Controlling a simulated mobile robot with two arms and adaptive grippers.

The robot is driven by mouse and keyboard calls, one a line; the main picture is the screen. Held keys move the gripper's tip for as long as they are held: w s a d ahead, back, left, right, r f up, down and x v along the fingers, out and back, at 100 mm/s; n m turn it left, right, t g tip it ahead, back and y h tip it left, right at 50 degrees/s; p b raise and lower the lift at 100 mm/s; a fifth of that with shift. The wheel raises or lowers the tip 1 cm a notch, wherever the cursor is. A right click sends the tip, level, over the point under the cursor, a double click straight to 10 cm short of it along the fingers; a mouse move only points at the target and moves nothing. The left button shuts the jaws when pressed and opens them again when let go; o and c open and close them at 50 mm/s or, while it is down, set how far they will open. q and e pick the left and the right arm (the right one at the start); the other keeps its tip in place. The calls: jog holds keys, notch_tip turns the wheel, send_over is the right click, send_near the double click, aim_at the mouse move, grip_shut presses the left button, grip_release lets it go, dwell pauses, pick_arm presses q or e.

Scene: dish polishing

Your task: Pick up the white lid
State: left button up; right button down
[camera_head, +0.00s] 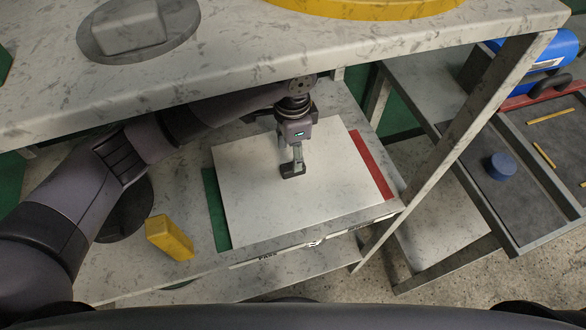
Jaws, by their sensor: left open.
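A flat white rectangular panel, which looks to be the white lid (250,198), lies on the lower marble-patterned shelf below the upper tabletop. A green strip (215,210) shows along its left side and a red strip (372,165) along its right side. My left arm reaches in from the left, under the upper tabletop. My left gripper (292,171) points down over the middle of the lid. It is open, and nothing shows between its fingers. I cannot tell whether its tips touch the lid. My right gripper is not in view.
The upper tabletop (400,45) overhangs the back of the shelf. A yellow block (169,238) stands left of the lid. A slanting frame post (455,140) stands to the right. Beyond it, a dark tray (525,150) holds a blue cylinder (499,166) and thin yellow sticks.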

pick_arm(q)
jog(key=shift+f, duration=0.8)
notch_tip(320, 180, down, 4)
jog(key=shift+w+f+p, duration=0.1)
jog(key=shift+f+p, duration=0.1)
jog(key=shift+p, duration=0.35)
jog(key=shift+f, duration=0.5)
jog(key=shift+d, duration=0.1)
jog(key=shift+c, duration=1.2)
grip_shut()
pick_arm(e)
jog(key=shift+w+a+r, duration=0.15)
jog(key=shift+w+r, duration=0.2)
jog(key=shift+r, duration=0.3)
pick_arm(q)
jog(key=shift+r, duration=0.1)
